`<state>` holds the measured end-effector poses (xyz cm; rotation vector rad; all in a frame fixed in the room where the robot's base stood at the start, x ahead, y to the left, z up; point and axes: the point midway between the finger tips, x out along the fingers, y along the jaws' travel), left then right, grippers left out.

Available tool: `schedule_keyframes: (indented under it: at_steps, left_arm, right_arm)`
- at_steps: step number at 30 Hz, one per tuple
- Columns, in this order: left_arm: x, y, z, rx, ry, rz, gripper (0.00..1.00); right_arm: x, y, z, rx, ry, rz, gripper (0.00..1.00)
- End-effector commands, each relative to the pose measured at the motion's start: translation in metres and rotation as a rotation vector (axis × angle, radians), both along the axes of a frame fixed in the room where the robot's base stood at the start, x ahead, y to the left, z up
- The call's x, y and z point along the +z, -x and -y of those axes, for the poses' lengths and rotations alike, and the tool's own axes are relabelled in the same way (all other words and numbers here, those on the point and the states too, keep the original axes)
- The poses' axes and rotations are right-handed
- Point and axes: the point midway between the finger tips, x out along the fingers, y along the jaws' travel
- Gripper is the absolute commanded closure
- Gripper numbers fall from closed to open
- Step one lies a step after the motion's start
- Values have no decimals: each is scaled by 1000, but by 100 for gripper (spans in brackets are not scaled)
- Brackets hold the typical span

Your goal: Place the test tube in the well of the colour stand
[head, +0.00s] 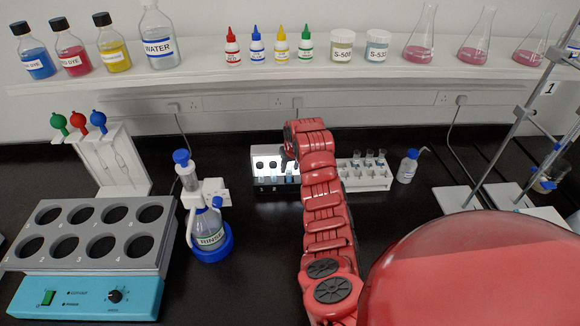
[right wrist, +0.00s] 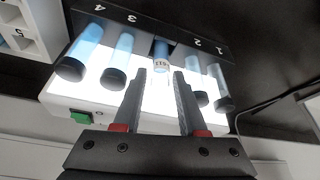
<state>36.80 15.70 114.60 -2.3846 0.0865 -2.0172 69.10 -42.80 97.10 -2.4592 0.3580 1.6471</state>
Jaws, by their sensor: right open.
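The colour stand (right wrist: 150,22) has a lit white back panel and a dark, numbered front block; it also shows in the head view (head: 262,163). In the right wrist view the test tube (right wrist: 161,52), with a blue part and a white printed label, stands at the middle position between numbers 3 and 2, seemingly in the well there. Its lower end is hidden by the block. My right gripper (right wrist: 160,78) is open, its two fingers on either side of the line to this tube, apart from it as far as I can tell. My left gripper is out of view.
Black-capped tubes flank the middle one: blue ones (right wrist: 82,50) on the left and paler ones (right wrist: 220,88) on the right. A white tube rack (head: 362,178) stands right of the stand.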

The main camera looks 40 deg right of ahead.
Motion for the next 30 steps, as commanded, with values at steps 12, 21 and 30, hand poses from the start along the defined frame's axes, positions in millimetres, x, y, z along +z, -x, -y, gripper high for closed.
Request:
schedule_keyframes:
  at_steps: [12,21,30]
  left_arm:
    - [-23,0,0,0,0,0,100]
    - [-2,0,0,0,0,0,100]
    - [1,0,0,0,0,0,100]
  right_arm:
    - [57,22,-5,0,5,6,59]
    - [104,40,-12,0,2,-3,59]
    - [114,44,-13,0,0,0,59]
